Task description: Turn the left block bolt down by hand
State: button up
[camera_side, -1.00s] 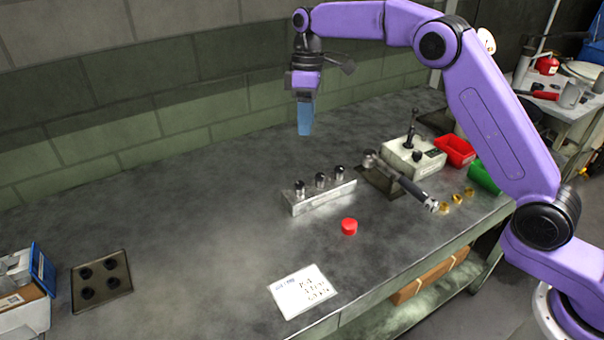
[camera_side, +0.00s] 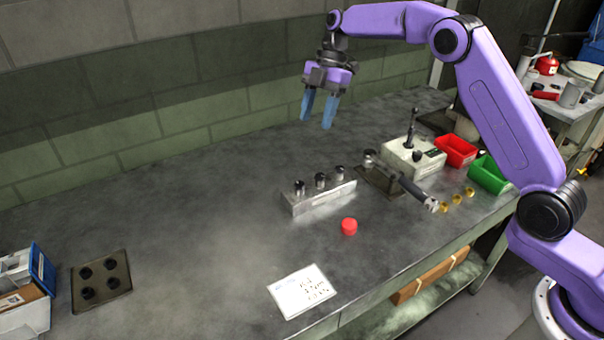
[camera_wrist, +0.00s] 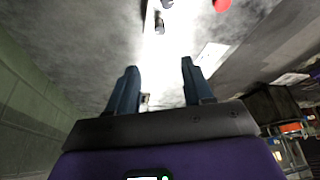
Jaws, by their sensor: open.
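A metal block (camera_side: 318,202) with a row of three dark-topped bolts stands on the bench. The left block bolt (camera_side: 299,187) is upright at the block's left end. The middle bolt (camera_side: 320,180) and right bolt (camera_side: 339,173) stand beside it. My gripper (camera_side: 317,122) hangs above and behind the block, with its blue fingers apart and nothing between them. In the wrist view, my gripper (camera_wrist: 155,80) is also open and empty. The block (camera_wrist: 150,25) shows there at the top edge, beyond the fingertips, with a bolt (camera_wrist: 159,24) on it.
A wrench-like tool (camera_side: 412,190), a white box with a lever (camera_side: 414,158), and red (camera_side: 455,152) and green (camera_side: 490,175) bins are at right. The bench's left middle is clear.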

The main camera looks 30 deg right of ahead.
aim_at(299, 183)
jog(key=x, duration=1.5)
jog(key=shift+f, duration=0.25)
grip_shut()
